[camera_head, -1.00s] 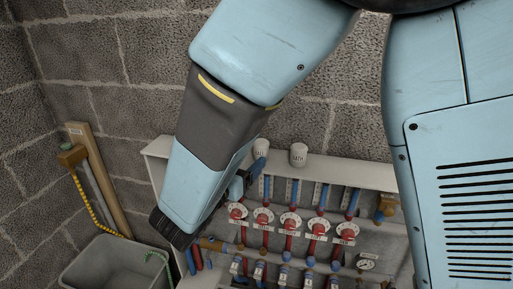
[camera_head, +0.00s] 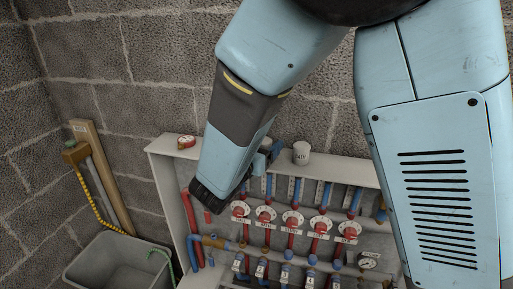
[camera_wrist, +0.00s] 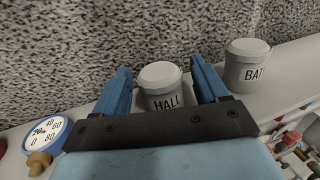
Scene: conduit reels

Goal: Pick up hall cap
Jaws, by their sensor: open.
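The hall cap (camera_wrist: 162,84), a grey cylinder with a lighter top and the word HALL, stands upright on the white ledge in the wrist view. My gripper (camera_wrist: 160,66) is open, with one blue finger on each side of the cap. I cannot tell whether either finger touches it. In the head view my arm hides the hall cap, and only a little of my blue gripper (camera_head: 264,160) shows above the ledge.
A similar cap marked BAT (camera_wrist: 247,66) stands just right of my gripper. A round dial gauge (camera_wrist: 47,132) is at the left. Below the ledge is a cabinet (camera_head: 350,180) with pipes and red valves. A grey bin (camera_head: 105,262) is at the lower left.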

